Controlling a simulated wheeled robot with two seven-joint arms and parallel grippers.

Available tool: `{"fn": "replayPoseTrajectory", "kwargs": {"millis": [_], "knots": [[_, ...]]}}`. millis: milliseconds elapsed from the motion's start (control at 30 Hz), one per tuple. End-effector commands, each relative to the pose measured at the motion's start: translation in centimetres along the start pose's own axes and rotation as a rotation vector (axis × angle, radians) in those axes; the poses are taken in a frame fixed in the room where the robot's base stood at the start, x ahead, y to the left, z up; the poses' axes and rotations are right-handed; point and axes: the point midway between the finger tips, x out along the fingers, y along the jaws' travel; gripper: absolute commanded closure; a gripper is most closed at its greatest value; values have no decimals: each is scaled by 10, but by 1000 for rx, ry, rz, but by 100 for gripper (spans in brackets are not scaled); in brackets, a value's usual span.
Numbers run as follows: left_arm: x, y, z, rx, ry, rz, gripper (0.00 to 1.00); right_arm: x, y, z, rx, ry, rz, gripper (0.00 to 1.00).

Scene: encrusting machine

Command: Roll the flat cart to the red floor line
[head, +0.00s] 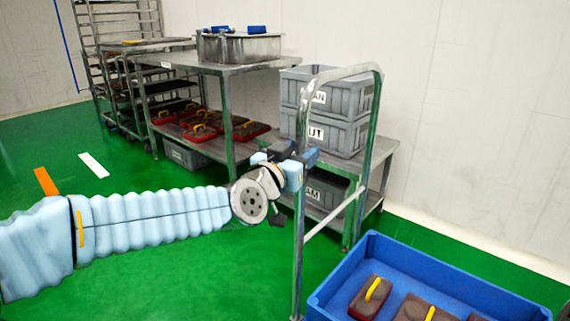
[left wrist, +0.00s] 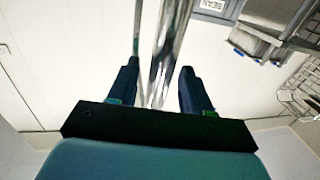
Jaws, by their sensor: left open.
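The cart's metal push handle (head: 299,245) is an upright inverted U with a lower crossbar, right of centre in the head view. My left gripper (head: 306,159) is at the handle's near left post. In the left wrist view my left gripper's fingers (left wrist: 160,72) stand open on either side of a shiny metal bar (left wrist: 165,50), with a gap visible beside it. The cart's deck cannot be made out. An orange-red floor strip (head: 46,181) lies at the far left; whether it is the red line I cannot tell.
A blue crate (head: 375,243) with several dark, yellow-handled blocks stands at bottom right. Behind the handle is a metal table (head: 384,150) with stacked grey bins (head: 350,100). Another table (head: 180,60) and tray racks (head: 90,50) line the wall.

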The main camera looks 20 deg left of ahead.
Motion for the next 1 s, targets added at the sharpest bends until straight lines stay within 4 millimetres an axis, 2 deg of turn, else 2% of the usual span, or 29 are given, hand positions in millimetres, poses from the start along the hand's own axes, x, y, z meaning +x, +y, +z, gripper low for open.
{"fn": "replayPoseTrajectory", "kwargs": {"millis": [300,500,700,1000], "knots": [[-76,0,-1,1,3,-2,50,-3,-1,0,0,1,1,100],[-113,0,-1,0,1,-1,50,-4,-1,0,0,1,1,100],[-127,0,1,1,-1,1,50,-5,-1,0,0,2,1,100],[-127,0,1,0,-2,1,50,-5,-1,0,0,2,1,100]]}}
